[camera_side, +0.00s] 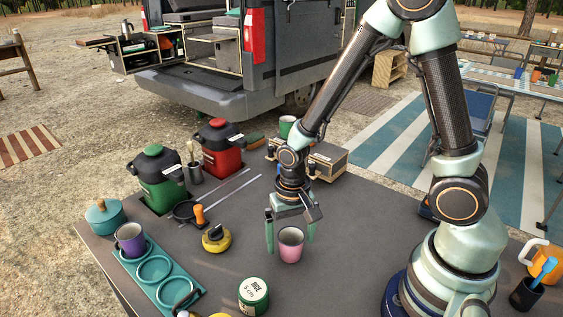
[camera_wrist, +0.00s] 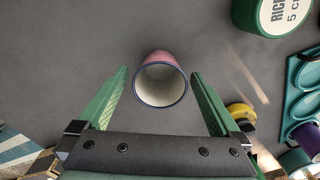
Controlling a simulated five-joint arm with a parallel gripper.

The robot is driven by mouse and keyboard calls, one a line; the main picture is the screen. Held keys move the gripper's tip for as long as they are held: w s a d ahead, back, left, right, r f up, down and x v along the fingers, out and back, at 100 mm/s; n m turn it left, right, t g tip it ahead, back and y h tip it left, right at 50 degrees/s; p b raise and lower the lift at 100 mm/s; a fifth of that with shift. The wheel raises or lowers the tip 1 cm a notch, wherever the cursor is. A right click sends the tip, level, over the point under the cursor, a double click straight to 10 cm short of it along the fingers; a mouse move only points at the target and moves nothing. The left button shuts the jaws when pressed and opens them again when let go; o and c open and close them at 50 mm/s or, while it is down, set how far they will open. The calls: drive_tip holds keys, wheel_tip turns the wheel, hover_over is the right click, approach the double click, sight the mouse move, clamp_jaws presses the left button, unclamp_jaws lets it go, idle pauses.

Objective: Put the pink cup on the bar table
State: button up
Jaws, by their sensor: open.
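The pink cup (camera_side: 291,246) stands upright on the dark grey table top (camera_side: 345,225), which may be the bar table. My gripper (camera_side: 290,243) points down over it, open, with one green finger on each side of the cup. In the wrist view the cup (camera_wrist: 161,82) shows its pale inside and dark rim between the two fingers of my gripper (camera_wrist: 159,74). Gaps show between the cup and both fingers there, so neither appears to touch it.
A teal tray (camera_side: 166,295) with round holders has a purple cup (camera_side: 131,240) in its far holder. A green tin (camera_side: 253,296) and a yellow round item (camera_side: 216,239) stand left of the pink cup. Green and red jugs and a wooden box are behind.

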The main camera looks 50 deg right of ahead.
drive_tip(key=d+r+n+t, duration=0.2)
drive_tip(key=r+n, duration=0.1)
drive_tip(key=r, duration=0.8)
drive_tip(key=s+d+r+n+t, duration=0.1)
drive_tip(key=d+r+n+t, duration=0.1)
drive_tip(key=r, duration=0.9)
drive_tip(key=shift+s+n+t, duration=0.25)
drive_tip(key=shift+n+t, duration=0.35)
drive_tip(key=shift+t, duration=0.2)
